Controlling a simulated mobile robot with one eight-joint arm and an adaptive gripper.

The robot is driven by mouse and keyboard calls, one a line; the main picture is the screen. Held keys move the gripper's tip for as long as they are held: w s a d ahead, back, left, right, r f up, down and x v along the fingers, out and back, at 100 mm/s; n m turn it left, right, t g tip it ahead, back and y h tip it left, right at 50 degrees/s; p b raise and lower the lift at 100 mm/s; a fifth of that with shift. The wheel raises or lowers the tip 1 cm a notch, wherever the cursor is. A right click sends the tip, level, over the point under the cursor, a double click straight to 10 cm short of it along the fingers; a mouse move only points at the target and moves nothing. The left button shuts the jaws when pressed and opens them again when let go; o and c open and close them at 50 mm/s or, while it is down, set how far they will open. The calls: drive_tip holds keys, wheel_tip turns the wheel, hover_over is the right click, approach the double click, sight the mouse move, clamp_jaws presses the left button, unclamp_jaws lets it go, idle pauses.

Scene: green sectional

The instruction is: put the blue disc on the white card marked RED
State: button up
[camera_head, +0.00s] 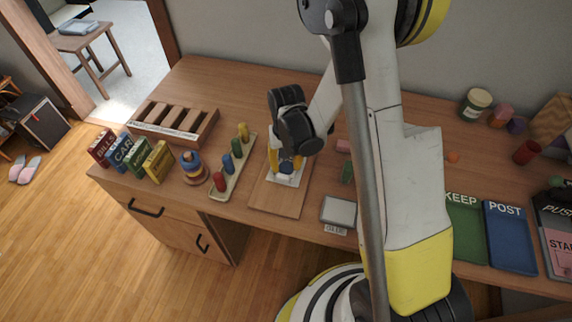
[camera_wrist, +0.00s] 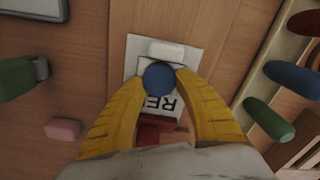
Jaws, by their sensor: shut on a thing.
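The white card (camera_wrist: 133,62) lies flat on a wooden board; "RE" shows on it and the rest of the word is covered by a yellow finger. It also shows in the head view (camera_head: 290,182). My gripper (camera_wrist: 159,80), with yellow fingers, is shut on the blue disc (camera_wrist: 159,77) over the card. The disc also shows between the fingers in the head view (camera_head: 286,167). I cannot tell whether the disc touches the card. A white block (camera_wrist: 166,50) sits beyond the disc on the card. A red object (camera_wrist: 155,128) is between the fingers, nearer the palm.
A rack with coloured pegs (camera_head: 232,168) stands just left of the wooden board (camera_head: 266,198). Stacked rings (camera_head: 193,168) and several books (camera_head: 130,150) are farther left. A grey-topped box (camera_head: 339,211) and a green tray (camera_head: 465,228) lie to the right.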

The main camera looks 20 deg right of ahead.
drive_tip(key=o, duration=0.8)
drive_tip(key=shift+c, duration=0.2)
wheel_tip(320, 180, up, 12)
drive_tip(key=p, duration=0.5)
wheel_tip(320, 180, up, 12)
drive_tip(key=r+n+t, duration=0.1)
drive_tip(key=t, duration=0.2)
hover_over(286, 165)
drive_tip(key=s, duration=0.5)
drive_tip(key=s+r+n+t, duration=0.1)
drive_tip(key=s+r+t, duration=0.3)
drive_tip(key=s+r, duration=0.2)
drive_tip(key=shift+s+n, duration=0.4)
drive_tip(key=shift+s, duration=0.7)
